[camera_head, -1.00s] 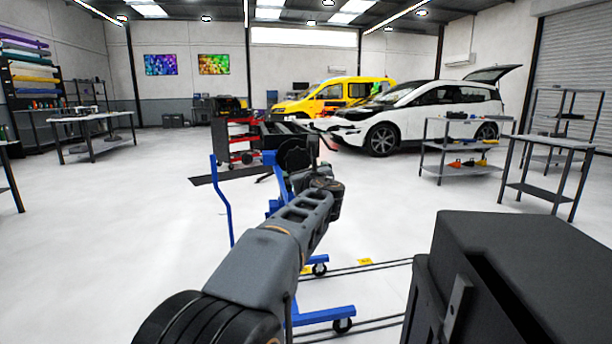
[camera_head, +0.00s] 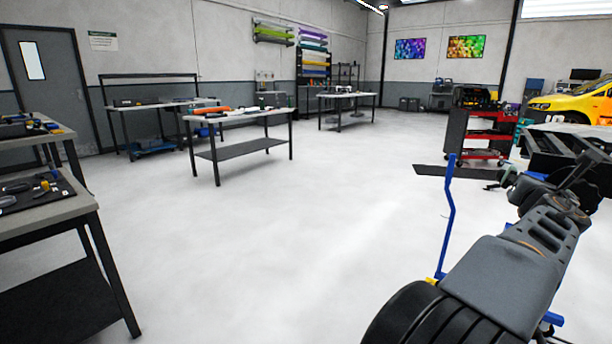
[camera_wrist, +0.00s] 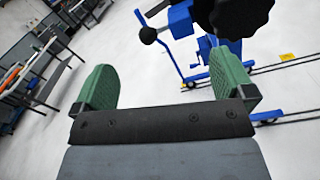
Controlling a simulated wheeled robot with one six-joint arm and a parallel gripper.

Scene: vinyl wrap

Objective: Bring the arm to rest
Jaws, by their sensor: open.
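My arm (camera_head: 515,265) reaches up from the bottom right of the head view and bends back at its far end. My gripper (camera_wrist: 167,82) shows in the wrist view as two green-padded fingers set wide apart, with nothing between them. It is open and empty, over bare floor. In the head view the far end of the arm lies in front of the blue-framed stand (camera_head: 449,215), and the gripper is small and partly lost against the dark parts there.
A workbench with tools (camera_head: 40,222) stands at the near left. Another workbench (camera_head: 238,116) stands farther back. A red tool cart (camera_head: 487,137) and a yellow van (camera_head: 575,106) are at the right. The wide white floor (camera_head: 290,240) in the middle is clear.

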